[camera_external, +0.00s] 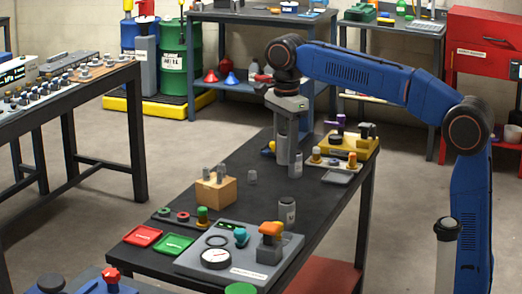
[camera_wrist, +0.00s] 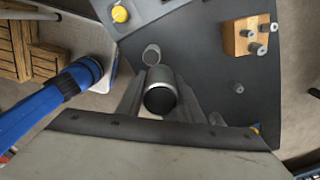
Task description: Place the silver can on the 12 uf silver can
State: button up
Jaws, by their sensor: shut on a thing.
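My gripper (camera_external: 290,160) points down over the dark workbench, shut on a silver can. The can (camera_external: 296,166) shows between and just below the fingers in the external view. In the wrist view its dark round end (camera_wrist: 160,99) faces the camera, between the fingers. A second silver can (camera_external: 287,211) with a small label stands upright on the bench, nearer the external camera and apart from the held one. It also shows just beyond the held can in the wrist view (camera_wrist: 151,54). The label is too small to read, so I cannot tell its value.
A grey gauge panel (camera_external: 205,274) with an orange-handled part (camera_external: 271,231) lies close to the standing can. A wooden block (camera_external: 216,190) with metal pegs and a small grey cylinder (camera_external: 252,177) are to the left. A yellow fixture (camera_external: 352,145) is behind. Bare bench lies between the cans.

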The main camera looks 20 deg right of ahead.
aim_at(287, 199)
jog(key=shift+s+a+r, duration=0.1)
jog(key=shift+s+r, duration=0.15)
jog(key=shift+s, duration=0.8)
notch_tip(287, 199, down, 10)
jog(key=shift+s+r, duration=0.1)
jog(key=o, duration=1.1)
notch_tip(287, 199, up, 12)
jog(key=shift+r, duration=0.1)
